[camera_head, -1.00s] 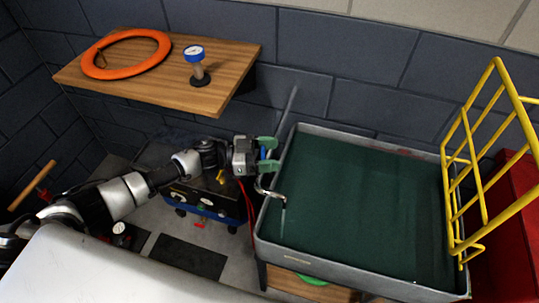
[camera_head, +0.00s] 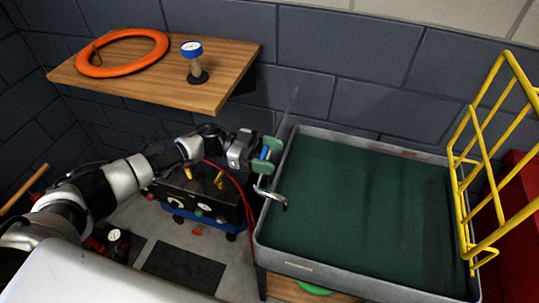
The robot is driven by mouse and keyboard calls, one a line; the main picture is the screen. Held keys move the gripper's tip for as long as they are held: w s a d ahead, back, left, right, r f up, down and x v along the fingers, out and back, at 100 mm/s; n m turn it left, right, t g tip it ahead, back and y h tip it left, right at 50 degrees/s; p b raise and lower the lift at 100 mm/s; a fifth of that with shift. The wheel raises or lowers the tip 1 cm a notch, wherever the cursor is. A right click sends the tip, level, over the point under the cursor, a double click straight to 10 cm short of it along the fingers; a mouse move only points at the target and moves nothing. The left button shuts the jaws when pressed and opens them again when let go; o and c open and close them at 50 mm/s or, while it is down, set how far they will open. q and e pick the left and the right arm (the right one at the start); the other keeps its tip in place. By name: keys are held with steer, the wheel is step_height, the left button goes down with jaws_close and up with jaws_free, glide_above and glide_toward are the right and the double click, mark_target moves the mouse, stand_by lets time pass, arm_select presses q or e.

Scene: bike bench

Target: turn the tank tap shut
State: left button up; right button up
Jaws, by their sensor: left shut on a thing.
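The tank (camera_head: 300,265) is a grey-rimmed basin with dark green contents on the right. Its tap has a curved metal spout (camera_head: 273,196) that reaches over the left rim. My left gripper (camera_head: 266,156) has green fingertips and is shut on the blue tap handle (camera_head: 265,153), just above the spout. The handle shows only as a small blue piece between the fingers; the rest is hidden. My right gripper is not in view.
A yellow rack (camera_head: 492,170) stands at the tank's right edge. A dark machine with a blue base (camera_head: 205,205) and red hoses sit below my left arm.

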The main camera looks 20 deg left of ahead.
arm_select(q)
steer(key=o, duration=0.9)
steer(key=shift+o, duration=0.2)
steer(key=a+b, duration=0.3)
steer(key=a, duration=0.7)
steer(key=shift+w+a+b, duration=0.25)
steer(key=shift+a+b, duration=0.15)
